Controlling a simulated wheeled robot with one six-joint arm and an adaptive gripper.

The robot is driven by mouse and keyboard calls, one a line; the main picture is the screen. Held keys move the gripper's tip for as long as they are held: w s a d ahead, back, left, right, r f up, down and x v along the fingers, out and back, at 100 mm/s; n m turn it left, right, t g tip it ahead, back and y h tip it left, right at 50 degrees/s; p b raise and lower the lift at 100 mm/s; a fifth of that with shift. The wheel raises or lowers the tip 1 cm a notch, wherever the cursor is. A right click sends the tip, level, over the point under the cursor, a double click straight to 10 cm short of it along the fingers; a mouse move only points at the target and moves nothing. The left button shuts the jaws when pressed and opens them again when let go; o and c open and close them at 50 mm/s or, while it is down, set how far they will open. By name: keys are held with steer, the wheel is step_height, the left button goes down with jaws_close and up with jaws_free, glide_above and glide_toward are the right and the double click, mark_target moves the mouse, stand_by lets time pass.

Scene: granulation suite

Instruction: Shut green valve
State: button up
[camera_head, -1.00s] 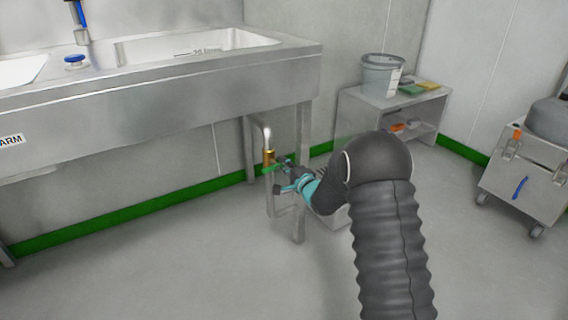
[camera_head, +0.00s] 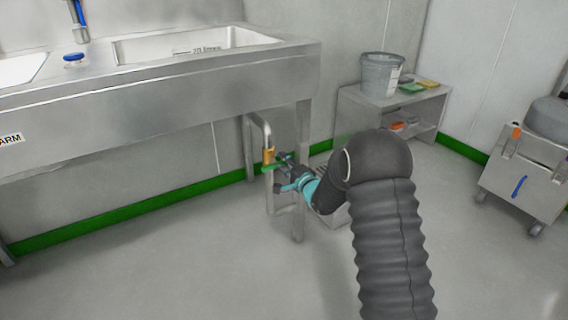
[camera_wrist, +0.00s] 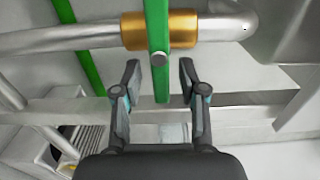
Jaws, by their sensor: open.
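The green valve handle (camera_wrist: 158,62) crosses a brass valve body (camera_wrist: 187,30) on a steel pipe in the wrist view. In the head view the brass body (camera_head: 268,156) sits on the pipe under the sink, with the green handle (camera_head: 270,167) just below it. My gripper (camera_wrist: 159,78) is open, its two fingers on either side of the handle's end with gaps on both sides. The gripper also shows in the head view (camera_head: 281,172), small at the valve. I cannot tell from the head view whether it touches the handle.
A steel sink (camera_head: 180,85) overhangs the valve, and its leg (camera_head: 301,170) stands close beside my gripper. A low shelf (camera_head: 350,104) with a bucket (camera_head: 381,75) stands behind. A wheeled cart (camera_head: 525,185) is at the right. The floor at front left is clear.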

steer(key=v, duration=1.1)
steer(key=shift+s+d, duration=0.25)
